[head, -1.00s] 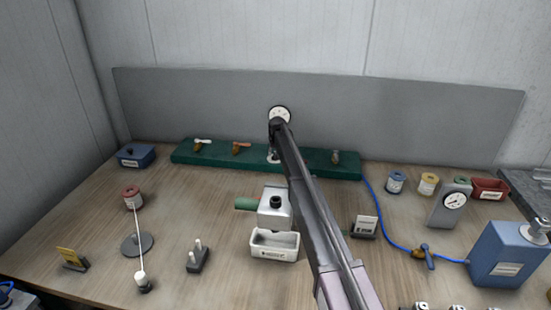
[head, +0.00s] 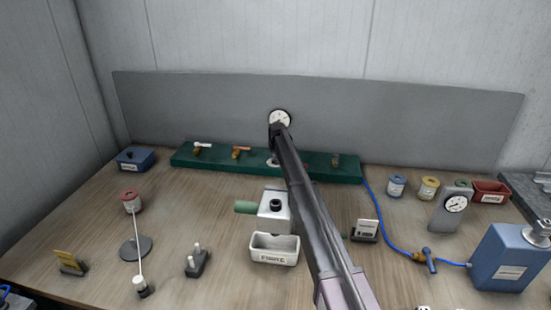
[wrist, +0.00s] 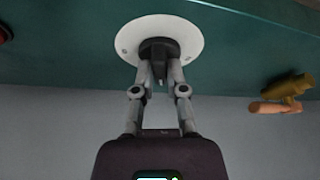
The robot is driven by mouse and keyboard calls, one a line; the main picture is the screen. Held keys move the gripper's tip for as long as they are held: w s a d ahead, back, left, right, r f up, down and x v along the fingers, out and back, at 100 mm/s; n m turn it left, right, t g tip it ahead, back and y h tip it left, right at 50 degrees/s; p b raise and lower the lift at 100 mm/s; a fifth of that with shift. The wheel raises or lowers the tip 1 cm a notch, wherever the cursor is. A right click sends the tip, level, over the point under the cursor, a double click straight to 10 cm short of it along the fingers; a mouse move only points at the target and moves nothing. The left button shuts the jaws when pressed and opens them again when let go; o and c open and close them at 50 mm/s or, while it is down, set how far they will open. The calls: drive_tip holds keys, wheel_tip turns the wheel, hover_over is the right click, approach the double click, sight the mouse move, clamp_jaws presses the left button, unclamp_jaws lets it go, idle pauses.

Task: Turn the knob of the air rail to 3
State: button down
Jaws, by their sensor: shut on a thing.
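The air rail (head: 215,160) is a long green block along the back of the table, below the grey panel. In the wrist view its green face (wrist: 60,60) carries a white round plate (wrist: 190,38) with a dark knob (wrist: 159,48) at its middle. My gripper (wrist: 159,70) is shut on the knob, one finger on each side. In the head view my arm crosses the rail's middle and hides the knob; only a bit of the white plate (head: 271,162) shows. Scale marks and the knob's setting cannot be read.
Brass valves, one with a white handle (head: 202,146) and one with an orange handle (head: 241,151), stand on the rail left of my arm. Another valve (head: 336,160) stands right. A blue hose (head: 380,220) runs to a blue tank (head: 508,258). A white bin (head: 274,250) stands in front.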

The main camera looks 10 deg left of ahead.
drive_tip(key=shift+n+y, duration=0.3)
drive_tip(key=shift+n, duration=0.6)
drive_tip(key=c, duration=0.7)
unclamp_jaws()
drive_tip(key=shift+m, duration=0.4)
